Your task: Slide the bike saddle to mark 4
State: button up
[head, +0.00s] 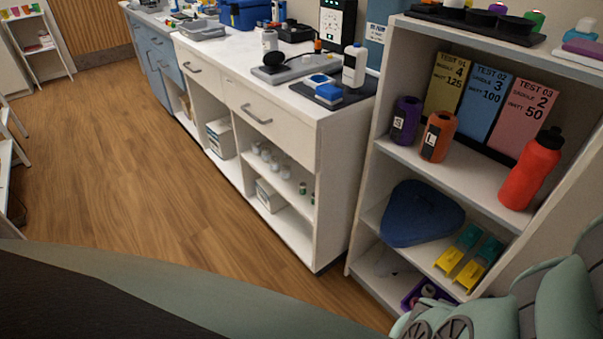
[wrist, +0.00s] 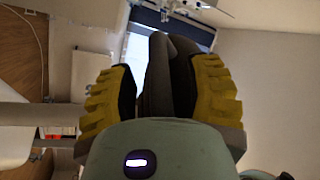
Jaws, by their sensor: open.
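No bike saddle on a post and no marked scale can be made out in either view. A card (head: 448,80) on the shelf reads TEST 01, SADDLE 4, WATT 125. Beside it, a blue card (head: 484,103) reads saddle 3 and a pink card (head: 522,112) reads saddle 2. My gripper (wrist: 162,80) shows in the wrist view with its two yellow ridged fingers spread apart. A dark shape shows between them; I cannot tell what it is or how far off. I see nothing gripped.
The shelf unit (head: 361,236) at right holds a red bottle (head: 531,170), purple and orange containers, and a dark blue rounded triangular item (head: 421,213). A white counter (head: 316,117) with drawers runs to its left. The wooden floor (head: 130,170) at left is largely clear.

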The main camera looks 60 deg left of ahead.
jog(key=shift+x, duration=0.8)
jog(key=shift+o, duration=0.3)
grip_shut()
jog(key=shift+a, duration=0.1)
